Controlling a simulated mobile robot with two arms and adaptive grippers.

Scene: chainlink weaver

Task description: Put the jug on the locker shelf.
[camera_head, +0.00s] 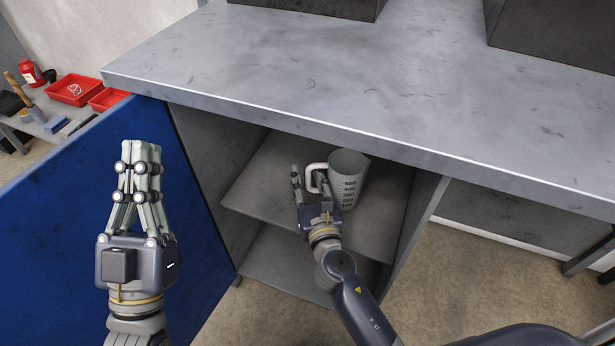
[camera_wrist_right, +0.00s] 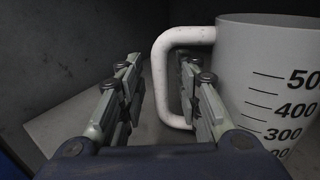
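The jug (camera_head: 348,176) is a light grey measuring jug with dark markings and a white handle. It stands upright on the locker shelf (camera_head: 262,199), inside the open locker under the worktop. In the right wrist view the jug (camera_wrist_right: 268,85) fills the right side, its handle (camera_wrist_right: 163,75) nearest me. My right gripper (camera_head: 309,180) is inside the locker at the handle. Its fingers (camera_wrist_right: 155,95) are apart, with the handle's outer bar seen between or just beyond them; no grip shows. My left gripper (camera_head: 141,150) is raised, empty, with its fingers together, in front of the blue door.
The blue locker door (camera_head: 75,230) stands open at the left. The grey worktop (camera_head: 330,70) overhangs the locker, and a side wall (camera_head: 415,225) bounds it at right. The shelf is clear left of the jug. Red trays (camera_head: 73,90) lie on a far-left bench.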

